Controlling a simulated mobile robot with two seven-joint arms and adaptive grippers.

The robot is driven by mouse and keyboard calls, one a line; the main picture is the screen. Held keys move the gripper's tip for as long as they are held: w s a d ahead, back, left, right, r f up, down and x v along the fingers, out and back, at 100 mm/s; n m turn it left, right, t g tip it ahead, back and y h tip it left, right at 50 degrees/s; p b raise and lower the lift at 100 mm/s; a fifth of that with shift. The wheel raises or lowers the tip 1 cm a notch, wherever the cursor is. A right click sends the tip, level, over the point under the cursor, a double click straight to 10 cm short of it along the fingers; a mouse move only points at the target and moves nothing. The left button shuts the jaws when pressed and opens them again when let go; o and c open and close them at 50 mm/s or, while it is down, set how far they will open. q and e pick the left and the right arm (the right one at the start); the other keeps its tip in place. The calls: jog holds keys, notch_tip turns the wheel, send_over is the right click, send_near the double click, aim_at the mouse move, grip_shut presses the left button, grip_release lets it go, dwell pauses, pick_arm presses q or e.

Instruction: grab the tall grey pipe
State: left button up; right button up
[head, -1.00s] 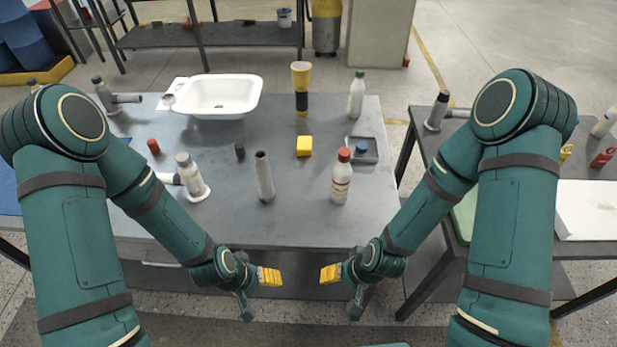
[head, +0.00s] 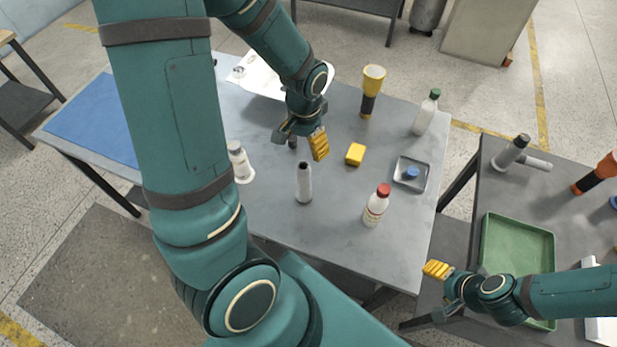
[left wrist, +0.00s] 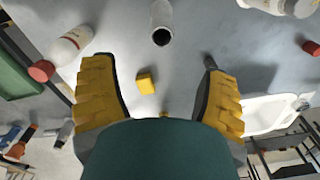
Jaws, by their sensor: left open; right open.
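The tall grey pipe (head: 304,183) stands upright on the grey table, its dark open top facing up. It also shows in the left wrist view (left wrist: 161,24), at the top between the fingers and apart from them. My left gripper (head: 302,143) is open and empty above the table, beyond the pipe in the head view. Its two yellow-padded fingers frame the left wrist view (left wrist: 160,90). My right gripper (head: 440,285) is low by the table's right front edge, open and empty, away from the pipe.
A yellow block (head: 355,154) and a red-capped bottle (head: 376,205) stand right of the pipe. A white bottle (head: 240,162) stands left of it. A small tray (head: 412,172) holds a blue piece. A green tray (head: 517,252) lies on the right table.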

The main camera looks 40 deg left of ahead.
aim_at(304, 171)
pick_arm(q)
jog(key=shift+s+a+f+b, duration=0.1)
jog(key=shift+f+b, duration=0.15)
jog(key=shift+f, duration=2.85)
jog(key=shift+s+a+f+b, duration=0.1)
jog(key=shift+f+b, duration=0.1)
jog(key=shift+f, duration=2.85)
grip_shut()
jog(key=shift+r, duration=0.15)
